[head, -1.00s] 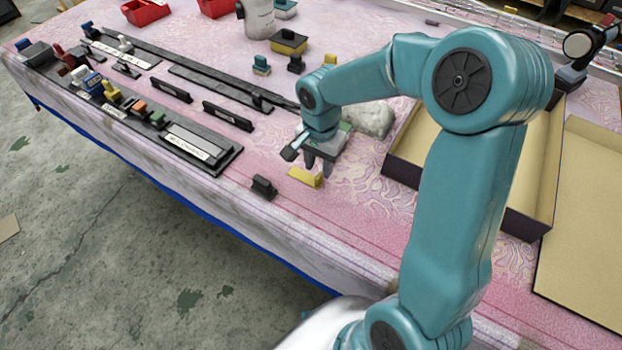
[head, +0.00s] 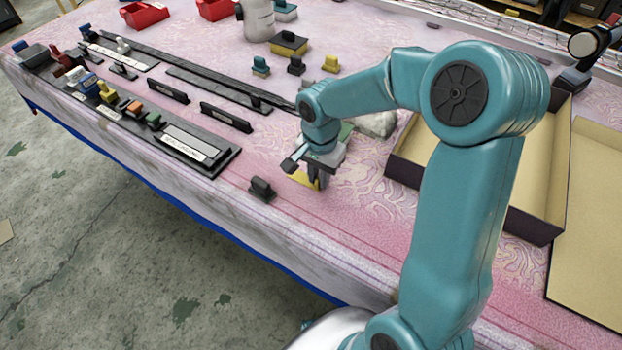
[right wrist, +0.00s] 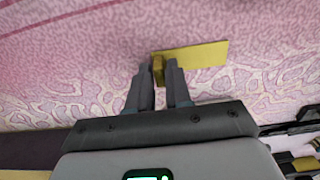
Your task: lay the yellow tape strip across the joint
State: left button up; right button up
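The yellow tape strip (head: 299,178) lies flat on the pink patterned cloth, partly hidden behind my right gripper (head: 319,182) in the head view. In the right wrist view the strip (right wrist: 203,55) shows as a flat yellow piece with a small upright tab at its left end. The fingertips of my right gripper (right wrist: 161,68) stand on both sides of that tab, very close to it. I cannot tell whether they press on it. My left gripper is out of view.
A small black block (head: 262,189) stands left of my right gripper. A black tray (head: 215,165) with labels and small coloured pieces lies along the front edge. A grey stone-like lump (head: 376,125) and an open box (head: 527,226) lie to the right. Two black upright bars (head: 226,117) stand midtable.

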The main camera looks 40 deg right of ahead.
grip_shut()
jog(key=shift+r+p, duration=0.55)
jog(key=shift+r, duration=0.35)
jog(key=shift+r+p, duration=1.1)
jog(key=shift+r, duration=0.55)
jog(key=shift+a, duration=0.1)
